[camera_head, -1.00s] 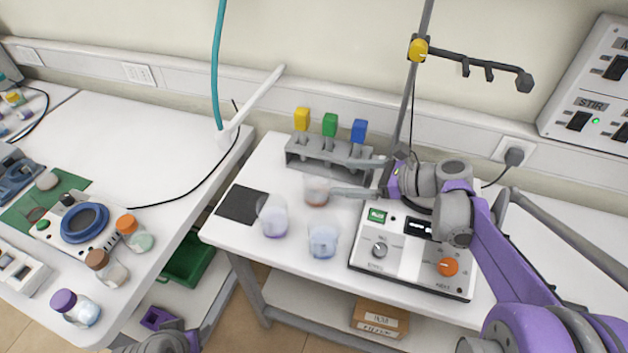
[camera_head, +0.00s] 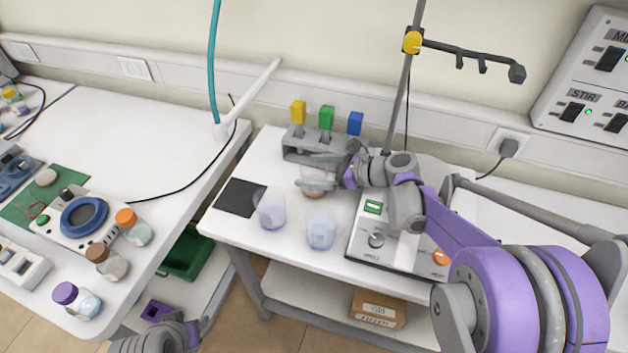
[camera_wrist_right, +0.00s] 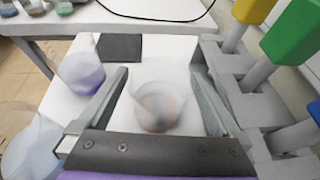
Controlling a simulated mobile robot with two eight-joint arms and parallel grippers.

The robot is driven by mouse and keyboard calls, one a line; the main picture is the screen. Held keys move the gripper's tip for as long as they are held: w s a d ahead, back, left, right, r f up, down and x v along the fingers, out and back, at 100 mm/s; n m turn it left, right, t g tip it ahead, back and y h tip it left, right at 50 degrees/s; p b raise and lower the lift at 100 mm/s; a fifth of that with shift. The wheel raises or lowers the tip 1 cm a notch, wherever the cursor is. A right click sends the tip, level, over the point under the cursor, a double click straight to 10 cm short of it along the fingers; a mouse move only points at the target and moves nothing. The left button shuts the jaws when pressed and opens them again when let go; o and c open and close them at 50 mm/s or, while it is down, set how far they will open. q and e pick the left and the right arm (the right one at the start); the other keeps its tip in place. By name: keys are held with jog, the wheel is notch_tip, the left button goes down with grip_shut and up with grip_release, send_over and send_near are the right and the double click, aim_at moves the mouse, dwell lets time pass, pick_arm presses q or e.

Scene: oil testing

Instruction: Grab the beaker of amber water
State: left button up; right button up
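The beaker of amber water (camera_head: 314,192) is a clear beaker with a little brownish-amber liquid, upright on the small white table (camera_head: 262,150). My right gripper (camera_head: 308,171) reaches over it from the right. In the right wrist view, the amber beaker (camera_wrist_right: 156,108) stands between the two open fingers (camera_wrist_right: 160,75), with a visible gap on each side. In the head view the fingers partly cover the beaker's top. At the bottom left, part of my left arm (camera_head: 155,340) shows; its fingers are not clear.
A purple-liquid beaker (camera_head: 271,210) and a blue-liquid beaker (camera_head: 320,233) stand close in front. A grey rack (camera_head: 300,150) with yellow, green and blue-topped items stands behind. A stirrer hotplate (camera_head: 372,235) is to the right, a dark square pad (camera_head: 238,198) to the left.

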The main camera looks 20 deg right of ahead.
jog(key=c, duration=1.4)
jog(key=shift+r, duration=0.15)
